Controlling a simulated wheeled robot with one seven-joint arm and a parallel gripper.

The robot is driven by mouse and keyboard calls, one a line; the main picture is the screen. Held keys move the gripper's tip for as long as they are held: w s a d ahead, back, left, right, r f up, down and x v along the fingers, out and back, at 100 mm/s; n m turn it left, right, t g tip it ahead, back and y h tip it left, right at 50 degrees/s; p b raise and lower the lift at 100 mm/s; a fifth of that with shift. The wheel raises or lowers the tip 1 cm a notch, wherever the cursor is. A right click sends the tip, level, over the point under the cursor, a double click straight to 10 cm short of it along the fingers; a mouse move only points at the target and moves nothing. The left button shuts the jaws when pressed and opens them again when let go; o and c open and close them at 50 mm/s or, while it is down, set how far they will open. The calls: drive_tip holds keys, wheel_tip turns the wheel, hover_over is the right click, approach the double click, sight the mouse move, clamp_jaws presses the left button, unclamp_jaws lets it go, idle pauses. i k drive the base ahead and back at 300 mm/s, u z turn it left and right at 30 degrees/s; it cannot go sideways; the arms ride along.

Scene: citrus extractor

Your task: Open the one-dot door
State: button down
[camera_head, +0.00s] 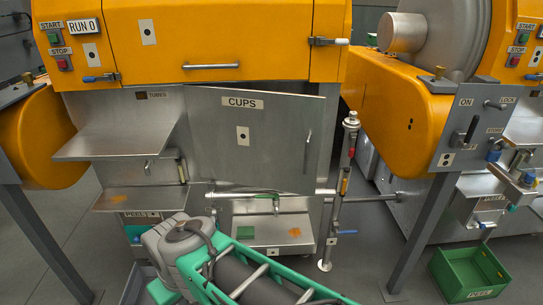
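A grey steel door labelled CUPS (218,155) is in the middle of the machine front, with a white one-dot tag at its centre. A slim upright handle (308,137) is near its right edge. Its top edge slants down to the right below a dark gap, so it looks slightly ajar; I cannot tell how far. The orange upper cover (190,40) also bears a white tag with one dot, has a horizontal bar handle (212,66) and looks shut. A latch (328,41) is at its right. My gripper is not in view.
A steel shelf (115,143) juts out left of the CUPS door. An upright post with knobs (341,190) stands just right of it. A second orange machine (390,100) is farther right. A green crate (455,280) stands on the floor at lower right.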

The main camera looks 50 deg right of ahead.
sight(259, 138)
drive_tip(key=u, duration=0.8)
drive_tip(key=k, duration=0.85)
drive_tip(key=z, duration=1.1)
drive_tip(key=i, duration=0.5)
drive_tip(key=z, duration=0.05)
